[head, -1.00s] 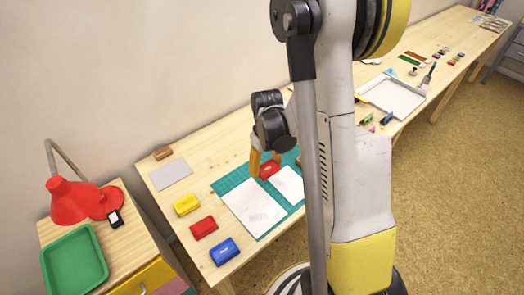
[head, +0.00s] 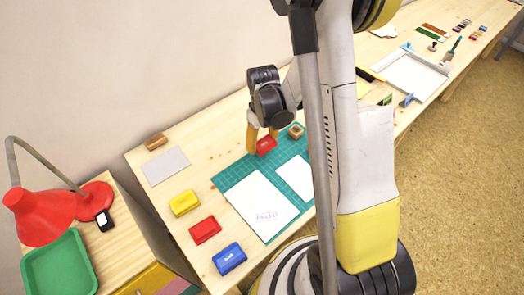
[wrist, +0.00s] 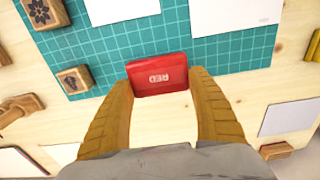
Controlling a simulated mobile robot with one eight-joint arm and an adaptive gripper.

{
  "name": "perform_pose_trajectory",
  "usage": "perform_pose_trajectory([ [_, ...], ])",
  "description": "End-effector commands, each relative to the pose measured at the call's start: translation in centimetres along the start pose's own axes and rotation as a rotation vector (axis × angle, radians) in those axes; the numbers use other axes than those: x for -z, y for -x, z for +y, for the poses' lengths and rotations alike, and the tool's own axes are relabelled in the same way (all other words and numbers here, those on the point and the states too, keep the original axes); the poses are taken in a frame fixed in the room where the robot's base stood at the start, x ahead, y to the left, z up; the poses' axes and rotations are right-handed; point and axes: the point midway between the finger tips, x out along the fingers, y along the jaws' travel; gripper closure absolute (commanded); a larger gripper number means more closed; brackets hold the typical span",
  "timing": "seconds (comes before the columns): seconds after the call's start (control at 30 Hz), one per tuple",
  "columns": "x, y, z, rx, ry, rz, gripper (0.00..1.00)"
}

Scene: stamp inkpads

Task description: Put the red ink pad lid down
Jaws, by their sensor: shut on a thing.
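My gripper (head: 264,142) is shut on the red ink pad lid (head: 266,146), with one finger on each side. In the wrist view the lid (wrist: 157,68) shows its RED lettering upside down between the fingertips of my gripper (wrist: 160,80). The lid appears over the far edge of the green cutting mat; its height above the table is hard to tell. A red ink pad (head: 204,230) lies on the wooden table between the yellow ink pad (head: 183,203) and the blue ink pad (head: 229,258).
White paper (head: 260,206) lies on the green mat (head: 233,172). A wooden stamp (head: 295,131) stands right of the lid. A grey sheet (head: 165,167) and a wooden block (head: 156,141) lie at the back left. Bare table (head: 215,150) lies left of my gripper.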

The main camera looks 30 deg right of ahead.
Motion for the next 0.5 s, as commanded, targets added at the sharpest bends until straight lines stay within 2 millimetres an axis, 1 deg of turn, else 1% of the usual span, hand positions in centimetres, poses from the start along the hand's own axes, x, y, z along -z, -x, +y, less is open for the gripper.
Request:
perform_pose_trajectory([
  [0.13,0.3,-0.9,-0.2,0.0,0.0,0.0,0.48],
  [0.33,0.3,-4.1,-0.1,0.0,0.0,0.0,0.48],
  [0.4,0.2,-4.3,-0.1,0.0,0.0,0.0,0.48],
  [0.5,0.2,-4.1,-0.1,0.0,0.0,0.0,0.48],
])
